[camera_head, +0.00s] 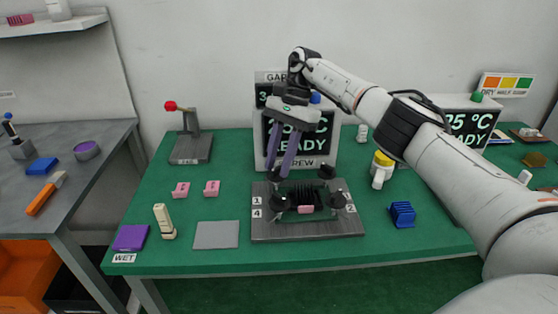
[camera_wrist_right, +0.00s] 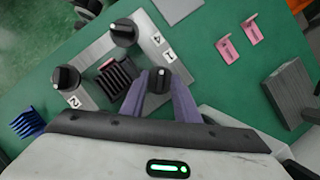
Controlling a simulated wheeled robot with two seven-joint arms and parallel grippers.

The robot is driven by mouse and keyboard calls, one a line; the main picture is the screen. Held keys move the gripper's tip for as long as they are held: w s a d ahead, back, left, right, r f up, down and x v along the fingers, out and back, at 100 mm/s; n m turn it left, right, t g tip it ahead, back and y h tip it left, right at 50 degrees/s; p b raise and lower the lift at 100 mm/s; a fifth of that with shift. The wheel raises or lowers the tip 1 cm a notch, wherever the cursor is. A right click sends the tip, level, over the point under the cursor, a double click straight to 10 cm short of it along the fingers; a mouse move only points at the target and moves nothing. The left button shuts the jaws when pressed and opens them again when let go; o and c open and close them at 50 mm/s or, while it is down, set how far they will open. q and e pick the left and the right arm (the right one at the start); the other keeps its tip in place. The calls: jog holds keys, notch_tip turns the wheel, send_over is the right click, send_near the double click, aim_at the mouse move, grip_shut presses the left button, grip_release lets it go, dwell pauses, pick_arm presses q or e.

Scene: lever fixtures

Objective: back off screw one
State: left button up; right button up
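A grey plate (camera_head: 270,233) lies on the green table with a dark ribbed block (camera_head: 303,196) in its middle and black knob screws around it. Labels 1, 4 and 2 are readable. Screw one (camera_wrist_right: 158,80), a black knob with a white mark, is beside the label 1. It is the back left knob in the head view (camera_head: 278,173). My right gripper (camera_head: 278,170) points down with its purple fingers on either side of this knob. In the right wrist view the fingertips (camera_wrist_right: 160,84) flank it closely. Whether they press on it is unclear. My left gripper is not in view.
Other knobs stand close by at labels 4 (camera_wrist_right: 124,32) and 2 (camera_wrist_right: 67,77). A display (camera_head: 320,150) reading READY stands behind the plate. Pink brackets (camera_head: 181,190), a grey pad (camera_head: 216,235) and a red-tipped lever (camera_head: 190,148) are left; a blue block (camera_head: 402,214) is right.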

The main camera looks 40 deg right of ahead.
aim_at(279, 166)
notch_tip(279, 166, up, 10)
dwell(0.5)
dwell(0.3)
